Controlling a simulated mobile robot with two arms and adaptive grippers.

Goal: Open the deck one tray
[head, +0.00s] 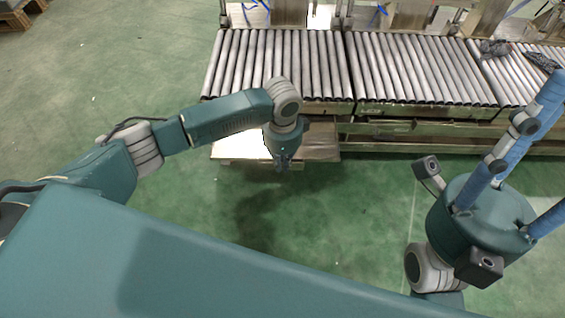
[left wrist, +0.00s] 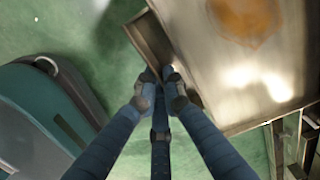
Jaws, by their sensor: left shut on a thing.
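The deck one tray (head: 322,147) is a shallow metal tray standing out from under the left roller deck (head: 275,65), near the floor. In the left wrist view its pale inside (left wrist: 215,85) shows a bright glare and a brownish patch. My left gripper (head: 283,163) points down at the tray's front edge. In the left wrist view the left gripper (left wrist: 163,80) has its blue fingers drawn together on the tray's front edge. The exact grip is partly hidden by the fingertips.
More roller decks (head: 420,70) continue to the right, with a closed drawer front (head: 390,126) under the middle one. Dark items (head: 495,48) lie on the far right deck. The green floor (head: 330,215) before the tray is clear. A wooden pallet (head: 14,18) is at the far left.

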